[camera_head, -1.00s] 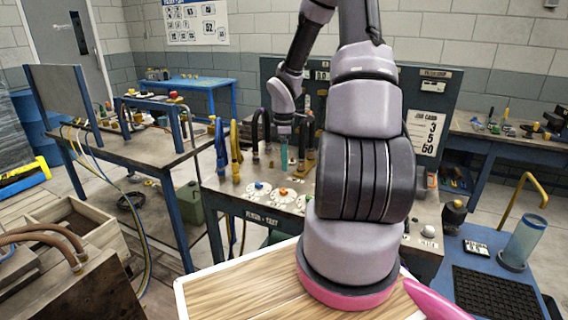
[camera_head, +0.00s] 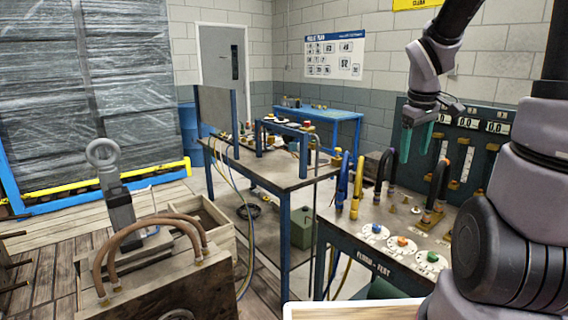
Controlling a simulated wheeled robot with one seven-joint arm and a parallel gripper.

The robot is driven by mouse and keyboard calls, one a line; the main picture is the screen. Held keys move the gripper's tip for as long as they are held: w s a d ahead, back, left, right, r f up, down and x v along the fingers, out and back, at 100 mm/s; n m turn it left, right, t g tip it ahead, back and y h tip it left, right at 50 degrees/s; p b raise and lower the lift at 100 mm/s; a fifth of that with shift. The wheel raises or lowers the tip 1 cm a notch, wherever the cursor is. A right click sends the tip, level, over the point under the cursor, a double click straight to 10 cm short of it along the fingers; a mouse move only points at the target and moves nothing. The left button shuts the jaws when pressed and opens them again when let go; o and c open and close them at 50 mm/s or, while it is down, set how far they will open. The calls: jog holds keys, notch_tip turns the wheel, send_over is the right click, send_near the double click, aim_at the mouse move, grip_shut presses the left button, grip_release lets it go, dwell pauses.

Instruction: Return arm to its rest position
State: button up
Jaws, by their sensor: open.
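My arm stands at the right of the picture, its upper links cut off by the top edge. My gripper (camera_head: 417,139) hangs from it with its teal fingers pointing down. The fingers are apart and nothing shows between them. It is in front of the dark gauge panel of the flush-test bench (camera_head: 350,240), above the hoses in the picture. I cannot tell how far it is from the panel.
Black hoses (camera_head: 387,160) and blue and yellow hoses (camera_head: 343,180) rise from the flush-test bench. A metal workbench (camera_head: 275,178) stands left of it. A mould block with brown hoses (camera_head: 160,270) is at front left. A wrapped pallet (camera_head: 80,90) stands behind.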

jog(key=s+a+r+m+t+y, duration=0.1)
jog(key=s+a+r+m+t, duration=0.1)
jog(key=s+a+r+m, duration=0.2)
jog(key=s+a+r+m+t+y, duration=0.2)
jog(key=s+a+r+m, duration=0.2)
jog(key=s+r, duration=0.4)
jog(key=shift+s+a+r+m+t, duration=0.3)
jog(key=shift+s+r, duration=0.1)
jog(key=shift+s, duration=0.4)
